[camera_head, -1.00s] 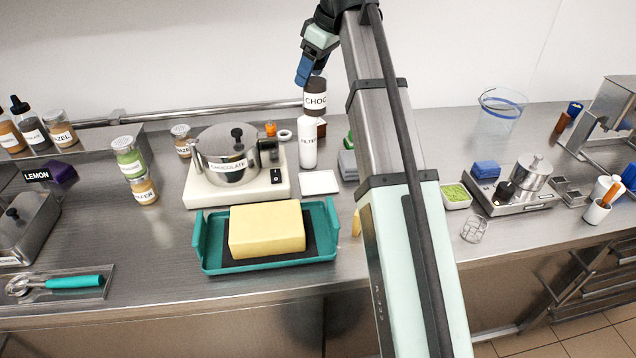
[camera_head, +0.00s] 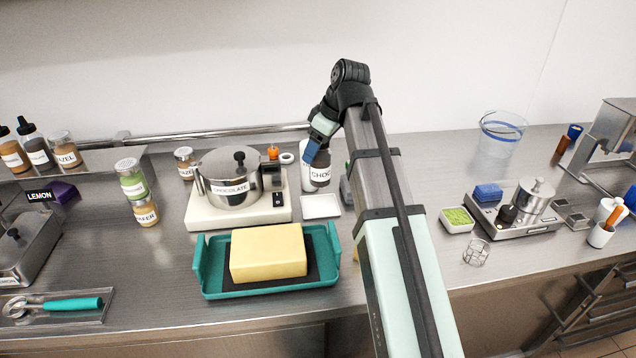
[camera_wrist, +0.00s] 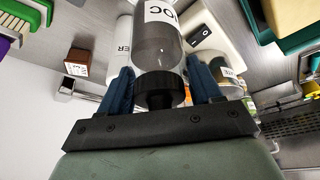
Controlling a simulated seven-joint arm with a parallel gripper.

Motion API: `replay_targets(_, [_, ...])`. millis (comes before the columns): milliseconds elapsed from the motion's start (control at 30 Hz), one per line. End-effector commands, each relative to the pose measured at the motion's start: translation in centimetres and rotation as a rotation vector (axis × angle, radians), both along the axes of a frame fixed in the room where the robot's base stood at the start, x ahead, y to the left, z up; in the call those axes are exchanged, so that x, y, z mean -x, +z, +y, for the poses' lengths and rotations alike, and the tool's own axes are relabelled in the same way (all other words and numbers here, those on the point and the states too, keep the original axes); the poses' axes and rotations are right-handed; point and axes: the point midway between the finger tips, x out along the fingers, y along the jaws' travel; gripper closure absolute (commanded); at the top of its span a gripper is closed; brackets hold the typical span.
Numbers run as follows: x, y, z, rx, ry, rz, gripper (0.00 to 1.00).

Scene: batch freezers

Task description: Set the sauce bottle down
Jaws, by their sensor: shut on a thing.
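The sauce bottle (camera_head: 320,174) is dark with a white label reading "CHOC". My gripper (camera_head: 314,152) is shut on its top end, and the bottle hangs below the blue fingers, close to upright. In the wrist view the bottle (camera_wrist: 157,45) sits between both fingers of my gripper (camera_wrist: 160,88), with its black cap towards the palm. The bottle's base is low by the counter (camera_head: 375,285), behind the white square plate (camera_head: 321,206). I cannot tell whether it touches the counter.
A white bottle (camera_wrist: 123,45) stands right beside the held bottle. The chocolate pot (camera_head: 228,182) on its white warmer (camera_head: 235,210) is close on the left. A teal tray with a yellow block (camera_head: 267,252) is in front. My arm hides the counter to the right.

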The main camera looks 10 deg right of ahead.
Motion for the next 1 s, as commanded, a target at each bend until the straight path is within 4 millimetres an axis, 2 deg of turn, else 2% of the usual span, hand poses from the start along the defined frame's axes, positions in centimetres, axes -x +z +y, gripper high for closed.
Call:
replay_targets(200, [0.1,-3.5,0.0,-0.001,-0.001,0.001,0.97])
replay_targets(467, [0.1,-5.1,0.0,0.000,-0.001,0.000,0.97])
replay_targets(700, [0.1,-7.7,0.0,0.000,0.000,0.000,0.97])
replay_targets(1000, [0.0,-7.9,0.0,0.000,0.000,-0.001,0.97])
